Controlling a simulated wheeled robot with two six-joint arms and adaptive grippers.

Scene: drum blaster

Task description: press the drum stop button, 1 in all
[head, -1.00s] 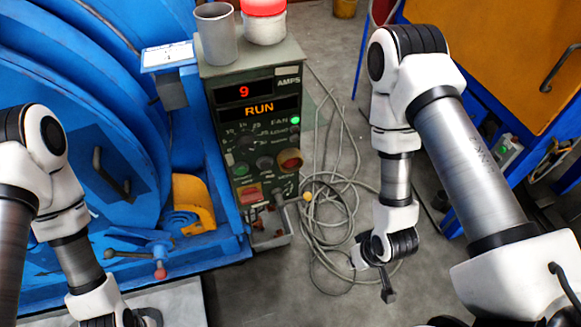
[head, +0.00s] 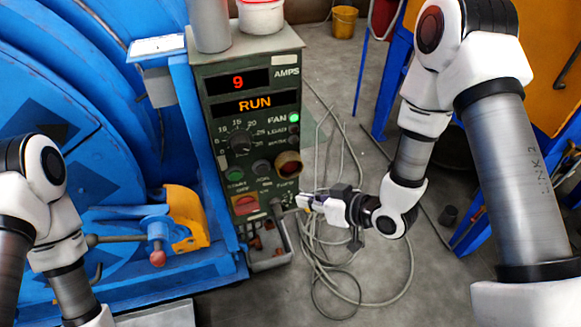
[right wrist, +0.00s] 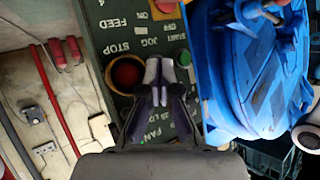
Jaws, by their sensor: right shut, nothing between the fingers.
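The drum stop button (head: 288,164) is a round red button in a brass-coloured ring, at the right edge of the green control panel (head: 205,130). In the right wrist view the red stop button (right wrist: 127,73) sits by the STOP lettering. My right gripper (head: 304,201) is shut and empty, just below and right of the button in the head view. In the right wrist view its closed fingertips (right wrist: 160,68) are beside the button, to its right; I see no contact. The panel display (head: 255,105) reads RUN, with a red 9 above. My left gripper is out of view.
A green start button (head: 235,174) and a red OFF switch (head: 246,204) are on the same panel. The blue drum machine (head: 60,90) stands left. A grey cup (head: 209,25) and a white container (head: 262,16) stand on top. Loose cables (head: 350,285) lie on the floor.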

